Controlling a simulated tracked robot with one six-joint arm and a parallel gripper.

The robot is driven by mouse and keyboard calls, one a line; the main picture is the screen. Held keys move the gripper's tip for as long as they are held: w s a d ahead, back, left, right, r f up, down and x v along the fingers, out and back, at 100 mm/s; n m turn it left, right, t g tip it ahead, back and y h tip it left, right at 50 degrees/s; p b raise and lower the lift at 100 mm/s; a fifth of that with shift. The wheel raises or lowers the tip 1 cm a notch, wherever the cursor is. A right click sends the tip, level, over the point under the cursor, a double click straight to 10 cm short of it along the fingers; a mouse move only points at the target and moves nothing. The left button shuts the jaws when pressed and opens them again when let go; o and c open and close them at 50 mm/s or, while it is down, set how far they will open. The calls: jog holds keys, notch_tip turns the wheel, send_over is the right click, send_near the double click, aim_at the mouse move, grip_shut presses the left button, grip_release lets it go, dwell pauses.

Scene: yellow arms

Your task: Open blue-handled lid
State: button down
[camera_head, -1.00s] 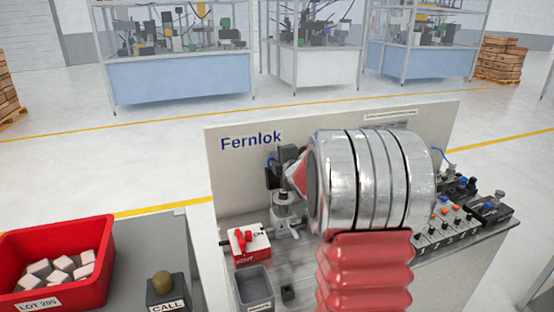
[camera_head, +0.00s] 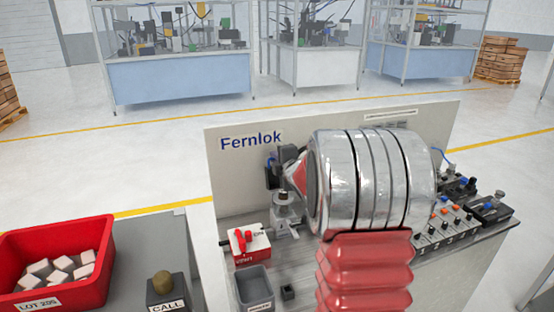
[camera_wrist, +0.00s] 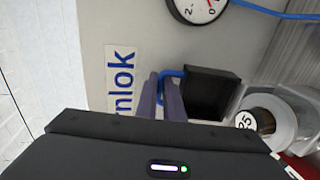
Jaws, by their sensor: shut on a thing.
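A blue looped handle (camera_wrist: 173,73) shows in the wrist view beside a dark square box-like part (camera_wrist: 213,92). I cannot tell whether this dark part is the lid or the opening behind it. My gripper (camera_wrist: 161,88) has its two grey-purple fingers shut on the blue handle, which partly hides it. In the head view, a bit of the blue handle (camera_head: 271,160) shows at the left of the dark parts by the Fernlok panel. My gripper is hidden there behind my own arm.
The Fernlok back panel (camera_head: 235,170) stands close behind the handle. A metal cylinder fitting (camera_head: 283,203) stands beside it, with a red-and-white vent switch (camera_head: 247,245) in front. A gauge (camera_wrist: 198,6) is near the fingers. A red bin (camera_head: 90,285) sits at left.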

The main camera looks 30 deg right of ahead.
jog(key=shift+f, duration=0.35)
jog(key=shift+v, duration=1.25)
jog(key=c, duration=2.2)
grip_release()
jog(key=shift+w, duration=0.1)
jog(key=shift+o, duration=0.2)
jog(key=shift+r, duration=0.1)
